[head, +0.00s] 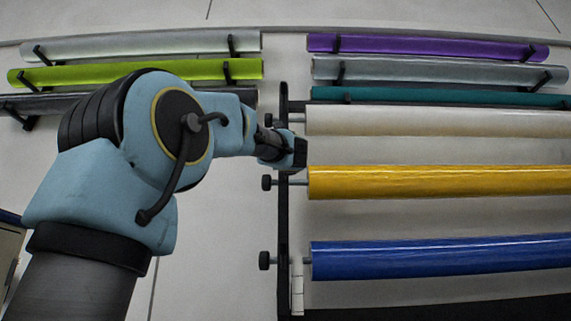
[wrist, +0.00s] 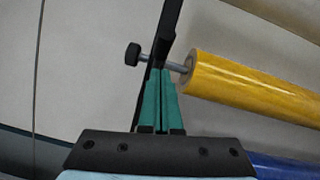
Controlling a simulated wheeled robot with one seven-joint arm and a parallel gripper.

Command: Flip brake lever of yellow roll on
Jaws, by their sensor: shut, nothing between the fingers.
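The yellow roll (head: 435,182) lies across the black rack, with a dark knob (head: 267,182) on its shaft at the left end. The wrist view shows the yellow roll (wrist: 245,88), its grey shaft and the black knob (wrist: 133,54). My gripper (wrist: 160,72) is shut and empty, its green fingers side by side. In that view its tips overlap the shaft between knob and roll; I cannot tell whether they touch. In the head view my gripper (head: 298,155) is by the rack post, above the yellow roll's knob.
A white roll (head: 435,121) is above the yellow one and a blue roll (head: 435,256) below, each with a shaft at its left end. The black rack post (head: 284,220) stands upright beside them. Several other rolls hang on the wall behind.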

